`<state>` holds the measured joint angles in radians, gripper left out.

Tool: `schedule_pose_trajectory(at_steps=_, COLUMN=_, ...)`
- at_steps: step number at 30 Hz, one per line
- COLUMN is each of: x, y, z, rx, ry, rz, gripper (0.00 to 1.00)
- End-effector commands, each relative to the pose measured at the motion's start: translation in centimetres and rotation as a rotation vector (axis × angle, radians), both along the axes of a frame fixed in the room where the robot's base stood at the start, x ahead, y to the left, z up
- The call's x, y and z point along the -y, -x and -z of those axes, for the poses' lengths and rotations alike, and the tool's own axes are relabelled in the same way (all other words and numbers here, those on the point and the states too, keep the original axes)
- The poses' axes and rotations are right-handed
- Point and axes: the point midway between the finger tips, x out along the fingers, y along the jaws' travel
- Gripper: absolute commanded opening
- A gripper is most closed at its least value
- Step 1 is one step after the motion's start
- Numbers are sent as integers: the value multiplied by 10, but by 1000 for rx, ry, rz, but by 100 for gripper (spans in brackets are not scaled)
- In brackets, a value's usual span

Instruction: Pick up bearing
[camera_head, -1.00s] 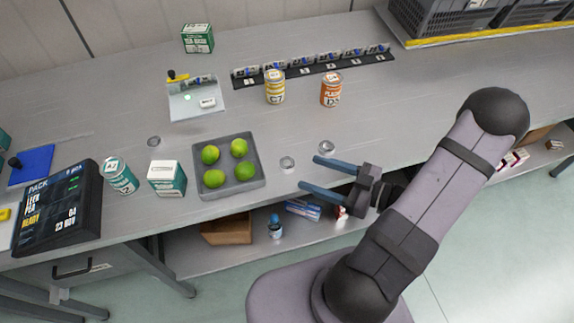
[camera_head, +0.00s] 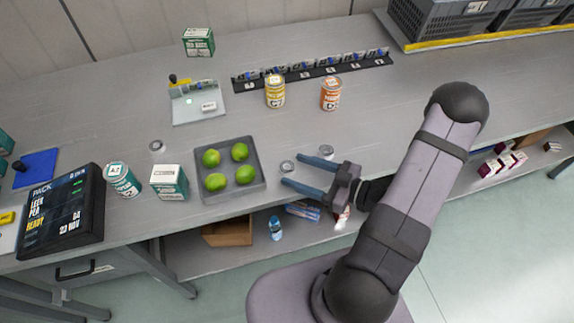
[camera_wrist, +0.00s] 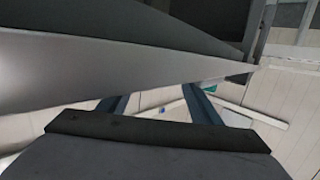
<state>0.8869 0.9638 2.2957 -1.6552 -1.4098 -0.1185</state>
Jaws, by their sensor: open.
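Several small metallic rings that look like bearings lie on the grey workbench. One bearing (camera_head: 287,167) sits just right of the lime tray, near the bench's front edge. Another bearing (camera_head: 326,151) is behind my upper finger, and a third ring (camera_head: 157,146) lies at the left. My gripper (camera_head: 291,169) is open, its two blue fingers pointing left. In the head view the first bearing shows at the gap between the fingertips; I cannot tell their height difference. In the wrist view my fingers (camera_wrist: 157,104) are spread, partly hidden by a grey slab, and no bearing shows.
A grey tray (camera_head: 258,187) of limes stands close left of the fingers. A yellow can (camera_head: 275,92) and an orange can (camera_head: 331,93) stand behind, before a black rack (camera_head: 315,68). A shelf with boxes and a bottle (camera_head: 275,228) lies below the bench edge.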

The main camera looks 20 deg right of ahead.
Motion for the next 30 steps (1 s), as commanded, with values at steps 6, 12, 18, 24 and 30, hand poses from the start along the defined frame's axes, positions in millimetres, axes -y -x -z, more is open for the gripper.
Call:
schedule_pose_trajectory(at_steps=6, x=-13, y=-13, z=2, rx=1, ry=-1, rz=0, gripper=58)
schedule_pose_trajectory(at_steps=12, x=-15, y=-15, z=3, rx=0, ry=0, rz=1, gripper=58)
schedule_pose_trajectory(at_steps=18, x=-15, y=-15, z=3, rx=0, ry=0, rz=1, gripper=34)
schedule_pose_trajectory(at_steps=24, x=-14, y=-14, z=3, rx=1, ry=-1, rz=1, gripper=12)
schedule_pose_trajectory(at_steps=30, x=-14, y=-15, z=2, rx=2, ry=0, rz=1, gripper=12)
